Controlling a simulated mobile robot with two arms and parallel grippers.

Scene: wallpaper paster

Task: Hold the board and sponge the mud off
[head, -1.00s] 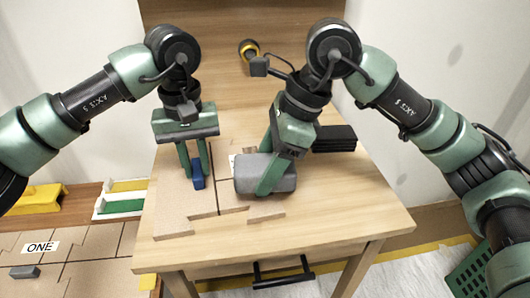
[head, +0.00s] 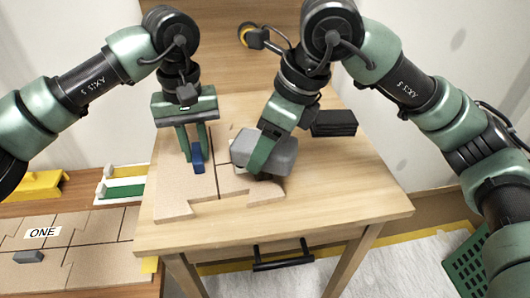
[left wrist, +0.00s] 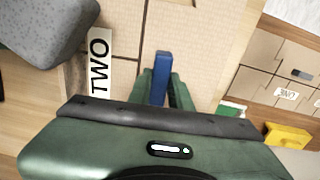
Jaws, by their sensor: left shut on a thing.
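A tan board (head: 180,208) with dark seam lines lies flat on the wooden table. A blue handle (head: 197,160) stands up from its left part. My left gripper (head: 194,155) is shut on this handle, which also shows between the fingers in the left wrist view (left wrist: 160,78). My right gripper (head: 262,158) is shut on a grey sponge (head: 278,152), over the board's right part. The sponge also shows in the left wrist view (left wrist: 40,30), beside a "TWO" label (left wrist: 98,62).
A black stacked block (head: 334,123) lies on the table's right. A lower surface at left holds another board labelled "ONE" (head: 42,232), a small grey block (head: 28,257), a yellow block (head: 38,184) and a white tray (head: 103,190). A green crate (head: 468,268) stands at lower right.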

